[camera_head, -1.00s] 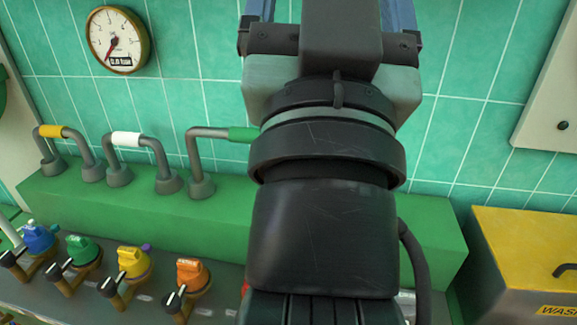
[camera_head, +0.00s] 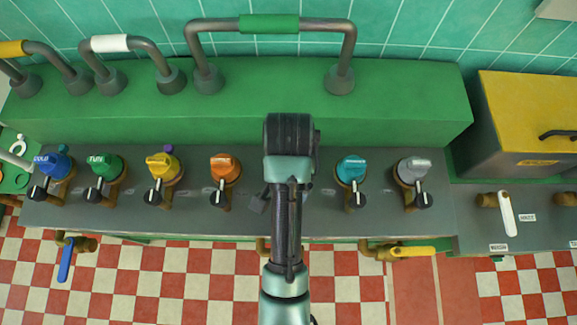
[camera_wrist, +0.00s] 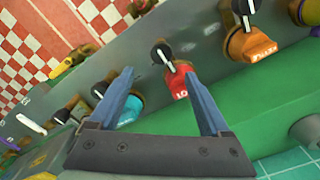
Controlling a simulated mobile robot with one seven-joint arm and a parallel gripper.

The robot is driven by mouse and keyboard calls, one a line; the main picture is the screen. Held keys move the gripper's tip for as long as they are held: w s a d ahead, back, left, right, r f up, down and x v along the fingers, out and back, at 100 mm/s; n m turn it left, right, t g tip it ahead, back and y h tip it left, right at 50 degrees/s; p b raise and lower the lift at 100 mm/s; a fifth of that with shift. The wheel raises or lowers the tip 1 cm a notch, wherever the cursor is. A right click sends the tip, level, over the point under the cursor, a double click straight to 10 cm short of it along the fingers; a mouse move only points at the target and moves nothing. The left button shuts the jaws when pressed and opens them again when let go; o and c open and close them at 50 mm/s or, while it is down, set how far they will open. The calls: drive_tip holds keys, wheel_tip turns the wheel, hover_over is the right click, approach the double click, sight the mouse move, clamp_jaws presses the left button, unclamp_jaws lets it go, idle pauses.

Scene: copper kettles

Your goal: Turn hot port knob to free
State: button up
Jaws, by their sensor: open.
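In the wrist view, a red knob (camera_wrist: 177,84) with white lettering, partly readable, sits on the grey panel. It has a black pointer handle with a white line (camera_wrist: 163,53). My open gripper (camera_wrist: 159,73) has its two blue fingers on either side of the red knob in the picture, with nothing held. I cannot tell how far the fingertips are from it. In the head view my arm hides the red knob, between the orange and teal knobs, and my fingers are not clearly visible.
The orange knob (camera_head: 225,170) and teal knob (camera_head: 351,170) flank my arm; yellow (camera_head: 163,168), green (camera_head: 104,167), blue (camera_head: 53,167) and grey (camera_head: 413,171) knobs share the panel. Behind rises a green ledge (camera_head: 420,95) with pipe loops. A yellow-lidded box (camera_head: 520,110) stands right.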

wheel_tip(320, 180, down, 10)
drive_tip(key=shift+w+a+p, duration=0.1)
drive_tip(key=shift+p, duration=0.35)
clamp_jaws()
